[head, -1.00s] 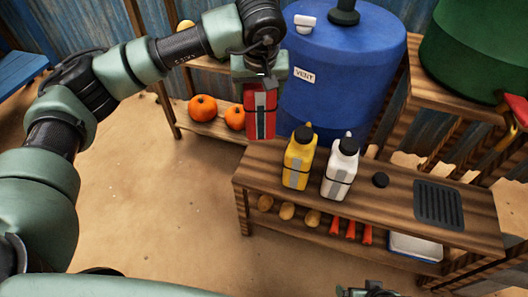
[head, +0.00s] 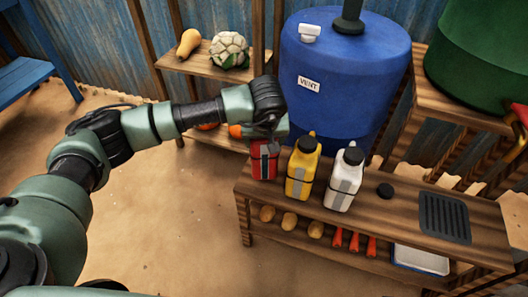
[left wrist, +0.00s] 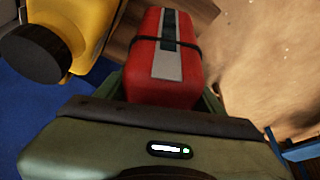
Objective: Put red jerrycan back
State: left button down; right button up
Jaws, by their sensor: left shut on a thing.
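The red jerrycan (head: 264,162), with a grey stripe and a dark strap, is at the left end of the wooden bench (head: 400,215). It is upright beside the yellow jerrycan (head: 302,170), with the white jerrycan (head: 344,178) further right. My left gripper (head: 270,138) is shut on the red jerrycan near its top. In the left wrist view the red jerrycan (left wrist: 172,75) extends from the jaws, with wood and sandy ground beyond. I cannot tell whether its base touches the bench top. My right gripper is not in view.
A blue barrel (head: 345,75) stands right behind the bench. A shelf (head: 205,70) with vegetables stands behind my left arm. The ground at left is clear.

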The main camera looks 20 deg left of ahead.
aim_at(265, 141)
pick_arm(q)
jog(key=shift+w+f+b, duration=0.1)
jog(key=shift+f+b, duration=0.2)
jog(key=shift+f, duration=1.75)
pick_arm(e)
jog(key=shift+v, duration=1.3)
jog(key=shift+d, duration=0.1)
pick_arm(q)
jog(key=shift+f, duration=0.2)
jog(key=shift+c, duration=1.1)
grip_release()
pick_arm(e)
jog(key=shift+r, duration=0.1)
pick_arm(q)
jog(key=shift+r, duration=0.3)
jog(key=p+v, duration=0.1)
jog(key=v, duration=1)
jog(key=shift+s+d+r+p, duration=0.1)
jog(key=shift+s+r+p, duration=0.15)
jog(key=shift+s+p, duration=0.15)
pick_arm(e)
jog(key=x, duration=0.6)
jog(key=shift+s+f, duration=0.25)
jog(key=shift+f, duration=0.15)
